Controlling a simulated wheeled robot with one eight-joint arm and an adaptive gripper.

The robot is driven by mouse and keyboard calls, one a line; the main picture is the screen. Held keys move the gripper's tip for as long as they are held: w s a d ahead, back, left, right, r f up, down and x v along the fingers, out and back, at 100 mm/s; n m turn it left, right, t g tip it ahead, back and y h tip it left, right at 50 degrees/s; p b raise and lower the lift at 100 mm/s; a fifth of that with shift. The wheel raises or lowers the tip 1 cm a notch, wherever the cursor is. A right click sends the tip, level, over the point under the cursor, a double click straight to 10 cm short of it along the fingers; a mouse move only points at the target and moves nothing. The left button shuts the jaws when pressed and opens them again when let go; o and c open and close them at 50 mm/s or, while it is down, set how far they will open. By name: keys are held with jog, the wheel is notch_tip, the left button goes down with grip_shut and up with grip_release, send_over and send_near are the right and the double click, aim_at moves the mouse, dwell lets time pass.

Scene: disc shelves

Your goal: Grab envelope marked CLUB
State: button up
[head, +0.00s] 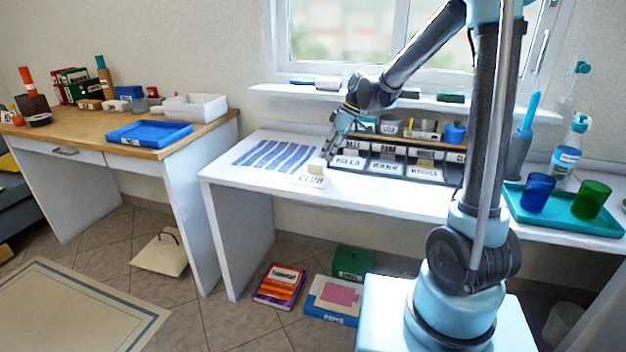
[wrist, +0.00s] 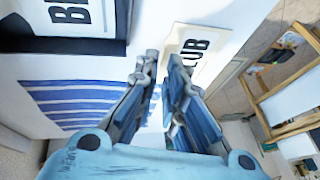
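The envelope marked CLUB (head: 308,181) lies on the white table near its front edge, left of the labelled holder. In the wrist view the cream envelope (wrist: 199,42) shows ahead of the fingers, with the letters "UB" readable and the rest hidden behind the right finger. My gripper (head: 328,158) is low over the table, just behind and above the envelope. In the wrist view my gripper (wrist: 163,62) has a narrow gap between its fingertips, with only white table visible in it. The right fingertip overlaps the envelope's near end in the picture; I cannot tell whether it touches.
A dark holder (head: 428,183) with slots labelled BILLS, BANK and WORDS stands right of the envelope. A blue striped cloth (head: 272,156) lies to the left. A teal tray (head: 522,216) with cups is at the far right. Books and boxes lie on the floor below.

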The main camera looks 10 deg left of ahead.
aim_at(312, 175)
jog(key=shift+d+x, duration=0.2)
jog(key=shift+x, duration=2.05)
jog(key=shift+s, duration=0.15)
jog(key=shift+c, duration=0.6)
grip_shut()
